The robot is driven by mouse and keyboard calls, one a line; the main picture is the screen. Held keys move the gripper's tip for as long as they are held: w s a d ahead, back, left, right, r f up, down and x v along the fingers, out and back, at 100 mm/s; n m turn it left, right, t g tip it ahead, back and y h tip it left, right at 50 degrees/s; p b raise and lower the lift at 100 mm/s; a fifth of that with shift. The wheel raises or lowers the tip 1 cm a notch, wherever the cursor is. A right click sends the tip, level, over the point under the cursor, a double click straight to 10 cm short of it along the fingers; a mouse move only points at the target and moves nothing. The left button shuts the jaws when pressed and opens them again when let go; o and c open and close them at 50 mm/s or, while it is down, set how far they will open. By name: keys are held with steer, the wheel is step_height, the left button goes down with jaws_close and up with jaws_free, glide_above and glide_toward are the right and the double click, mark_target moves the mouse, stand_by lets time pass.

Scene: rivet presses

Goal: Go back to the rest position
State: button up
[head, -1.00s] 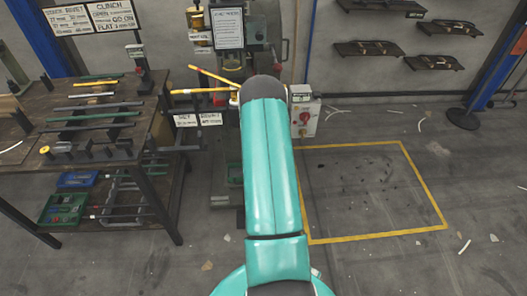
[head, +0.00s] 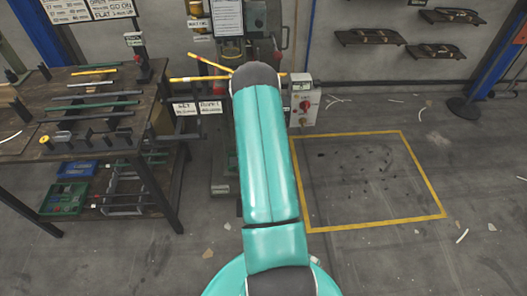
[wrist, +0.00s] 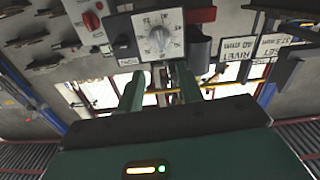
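My gripper (wrist: 160,88) shows in the wrist view as two green fingers standing apart, with nothing seen between them. It is open. In the head view my teal arm reaches forward over the middle of the picture and hides my gripper. The rivet press (head: 262,20) stands behind the arm, its middle part covered. Yellow bars (head: 200,79) stick out to the left of the press.
A workbench (head: 140,115) with rods and blue and green bins stands at left. A control box with a red knob (head: 304,104) is right of the arm. Wall shelves (head: 370,37) hang at upper right.

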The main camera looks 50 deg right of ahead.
stand_by(0.3)
steer(key=w+a+r+n+y, duration=0.1)
steer(key=w+a+r+y, duration=0.3)
steer(key=w+a+r, duration=0.3)
steer(key=w+a+r+n+y, duration=0.25)
steer(key=w+a+r, duration=0.25)
steer(key=w+r, duration=0.35)
steer(key=s+a+r+n+g+y, duration=0.1)
steer(key=s+a+r+g+y, duration=0.15)
steer(key=a+r, duration=0.55)
steer(key=s+a+r+n+g+y, duration=0.1)
steer(key=s+a+r+n+y, duration=0.25)
steer(key=a, duration=0.65)
steer(key=s+a+r+g, duration=0.1)
steer(key=s+a+r, duration=0.1)
steer(key=s, duration=0.3)
steer(key=s+a+r, duration=0.2)
steer(key=s+a, duration=0.1)
steer(key=s, duration=0.1)
steer(key=s+a+r+g+y, duration=0.1)
steer(key=s+a+r, duration=0.1)
steer(key=s, duration=0.3)
steer(key=shift+s+a+n+g, duration=0.35)
steer(key=shift+a+n, duration=0.05)
steer(key=shift+a, duration=0.35)
steer(key=shift+d, duration=0.2)
